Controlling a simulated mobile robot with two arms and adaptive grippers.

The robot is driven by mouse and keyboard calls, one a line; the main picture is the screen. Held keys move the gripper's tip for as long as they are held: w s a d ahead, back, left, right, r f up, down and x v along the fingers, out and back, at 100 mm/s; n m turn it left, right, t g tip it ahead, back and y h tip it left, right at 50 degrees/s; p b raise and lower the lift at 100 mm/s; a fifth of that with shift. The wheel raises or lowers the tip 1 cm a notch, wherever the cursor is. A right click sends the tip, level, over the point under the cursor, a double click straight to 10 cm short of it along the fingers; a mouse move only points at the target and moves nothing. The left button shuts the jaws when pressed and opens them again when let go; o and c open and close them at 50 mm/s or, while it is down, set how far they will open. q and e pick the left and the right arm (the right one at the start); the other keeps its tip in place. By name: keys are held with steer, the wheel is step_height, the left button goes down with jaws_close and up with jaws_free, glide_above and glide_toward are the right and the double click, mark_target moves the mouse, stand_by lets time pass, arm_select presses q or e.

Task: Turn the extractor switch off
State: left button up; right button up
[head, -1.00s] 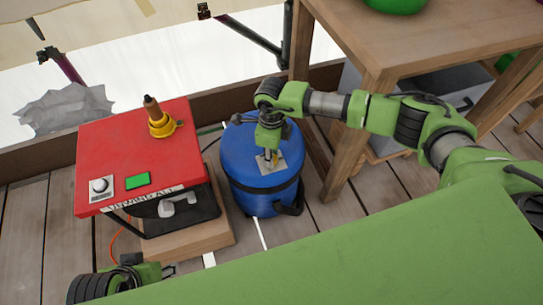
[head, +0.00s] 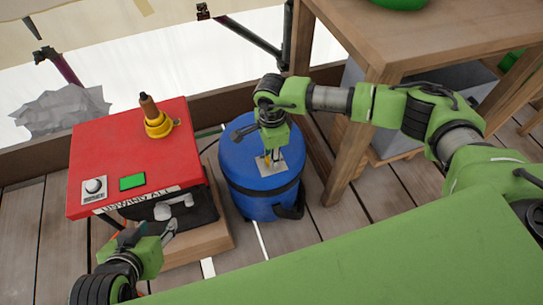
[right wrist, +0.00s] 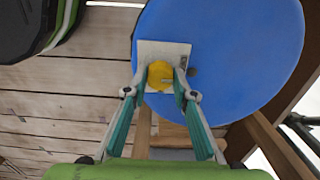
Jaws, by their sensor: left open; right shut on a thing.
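The blue drum-shaped extractor (head: 240,170) stands on the deck in the head view, and its top also shows in the right wrist view (right wrist: 230,50). A pale square plate (right wrist: 180,48) on its top carries a round yellow switch knob (right wrist: 160,75). My right gripper (head: 268,158) is above the plate, pointing down. In the right wrist view its fingers (right wrist: 161,80) are shut on the yellow knob, one on each side. The fingers partly hide the plate in the head view. My left gripper (head: 171,230) is open and empty, in front of the red-topped machine.
The red-topped machine (head: 110,155) stands left of the drum, with a white knob (head: 93,186), a green panel (head: 132,181) and a brown-and-yellow piece (head: 155,120) on top. A wooden table (head: 430,40) stands at the right. A green surface (head: 370,250) fills the front.

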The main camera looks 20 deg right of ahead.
stand_by(0.4)
steer(key=o, duration=1.1)
